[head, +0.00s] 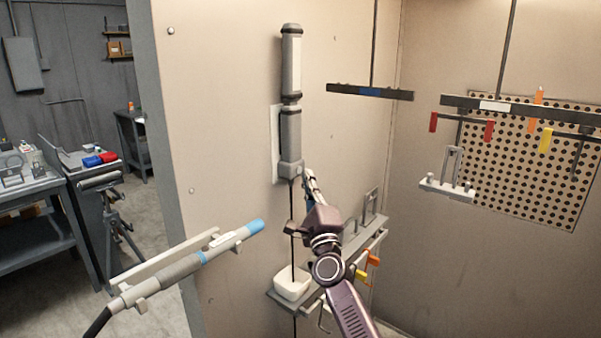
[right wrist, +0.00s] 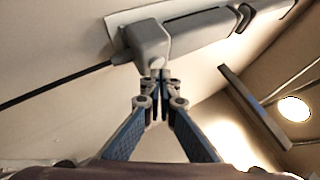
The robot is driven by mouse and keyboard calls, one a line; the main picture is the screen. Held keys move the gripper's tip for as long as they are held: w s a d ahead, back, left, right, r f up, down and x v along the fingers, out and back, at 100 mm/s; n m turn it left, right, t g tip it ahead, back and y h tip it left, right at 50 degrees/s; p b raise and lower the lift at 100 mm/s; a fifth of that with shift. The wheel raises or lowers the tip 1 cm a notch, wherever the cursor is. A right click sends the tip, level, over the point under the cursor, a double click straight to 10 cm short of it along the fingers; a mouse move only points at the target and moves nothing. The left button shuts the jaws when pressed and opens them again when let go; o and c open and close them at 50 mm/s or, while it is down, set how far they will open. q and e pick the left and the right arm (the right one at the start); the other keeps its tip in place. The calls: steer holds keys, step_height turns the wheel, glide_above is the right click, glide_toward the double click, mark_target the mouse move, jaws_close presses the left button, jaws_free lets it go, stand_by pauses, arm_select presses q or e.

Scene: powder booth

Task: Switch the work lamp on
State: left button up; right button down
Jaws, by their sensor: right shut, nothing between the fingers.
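The work lamp (head: 291,128) is a tall grey and white stick lamp, upright on a pale plate on the booth wall. A dark cord hangs from its blocky lower end. In the right wrist view the lamp's lower block (right wrist: 150,42) is just beyond my fingertips. My right gripper (head: 307,175) is shut and empty, its tips at the lower right of that block. The tips look very close to it; I cannot tell whether they touch. My left gripper is not in view.
A grey wand with a blue tip (head: 250,227) juts in at the lower left. Dark hanging bars (head: 400,95) and a perforated panel (head: 520,165) are at the right.

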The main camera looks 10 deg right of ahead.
steer(key=shift+w+a, duration=0.2)
steer(key=shift+s+d, duration=0.35)
steer(key=shift+s, duration=0.1)
stand_by(0.3)
steer(key=s+d+p, duration=0.1)
steer(key=s, duration=0.1)
steer(key=s+d+p, duration=0.1)
steer(key=s+d, duration=0.1)
steer(key=shift+s+d+p, duration=0.3)
steer(key=shift+p, duration=0.1)
stand_by(1.1)
